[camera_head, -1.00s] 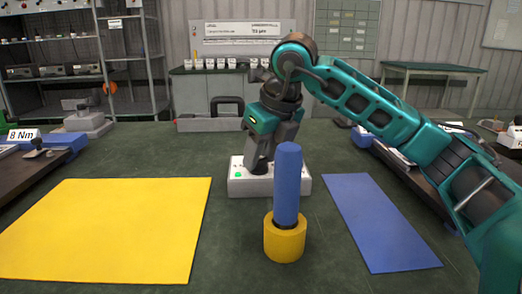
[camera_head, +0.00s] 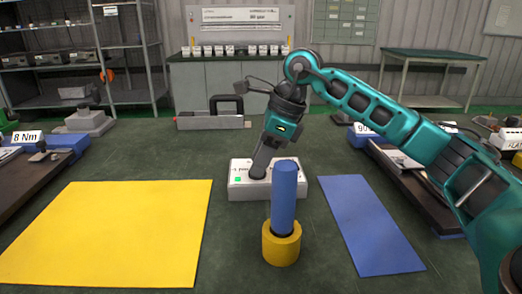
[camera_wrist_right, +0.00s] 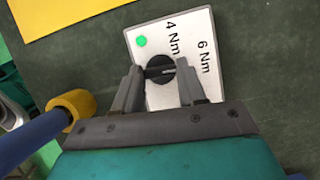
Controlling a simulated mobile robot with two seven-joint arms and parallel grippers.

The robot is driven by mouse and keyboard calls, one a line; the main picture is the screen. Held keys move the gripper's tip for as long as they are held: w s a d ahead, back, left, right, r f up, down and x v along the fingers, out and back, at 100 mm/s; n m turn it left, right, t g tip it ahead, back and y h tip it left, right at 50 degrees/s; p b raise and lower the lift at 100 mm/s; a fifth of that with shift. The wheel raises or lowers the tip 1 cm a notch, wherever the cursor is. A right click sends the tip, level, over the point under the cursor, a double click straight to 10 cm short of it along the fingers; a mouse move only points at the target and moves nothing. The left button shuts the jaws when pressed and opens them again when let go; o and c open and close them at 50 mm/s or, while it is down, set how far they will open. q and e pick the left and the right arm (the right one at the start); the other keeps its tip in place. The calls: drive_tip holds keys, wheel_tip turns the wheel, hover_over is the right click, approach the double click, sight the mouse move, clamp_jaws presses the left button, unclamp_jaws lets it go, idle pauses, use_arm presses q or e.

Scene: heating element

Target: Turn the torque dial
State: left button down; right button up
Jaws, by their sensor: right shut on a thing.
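The torque dial (camera_wrist_right: 160,67) is a dark round knob on a white-grey box. The box (camera_head: 240,190) stands on the dark green table in the middle of the head view. In the right wrist view the box (camera_wrist_right: 197,60) shows a green light and the labels "4 Nm" and "6 Nm". My right gripper (camera_wrist_right: 161,74) is shut on the dial, one finger on each side of it. In the head view the right gripper (camera_head: 260,170) reaches down to the box at a tilt and largely hides the dial. My left gripper is not in view.
A blue rod (camera_head: 284,195) stands upright in a yellow ring (camera_head: 281,245) in front of the box. A yellow mat (camera_head: 110,235) lies left and a blue mat (camera_head: 370,225) right. A grey toolbox (camera_head: 210,121) is behind. An "8 Nm" sign (camera_head: 27,137) stands at left.

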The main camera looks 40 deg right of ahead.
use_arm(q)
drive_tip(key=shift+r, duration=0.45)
use_arm(e)
drive_tip(key=shift+n, duration=0.6)
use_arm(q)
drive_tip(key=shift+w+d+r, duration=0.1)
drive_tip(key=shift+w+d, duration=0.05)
use_arm(e)
drive_tip(key=o, duration=1.1)
drive_tip(key=shift+c, duration=0.2)
use_arm(q)
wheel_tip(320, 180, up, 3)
drive_tip(key=p, duration=0.3)
use_arm(e)
drive_tip(key=v, duration=1.3)
drive_tip(key=shift+w+g, duration=0.25)
drive_tip(key=shift+g, duration=0.05)
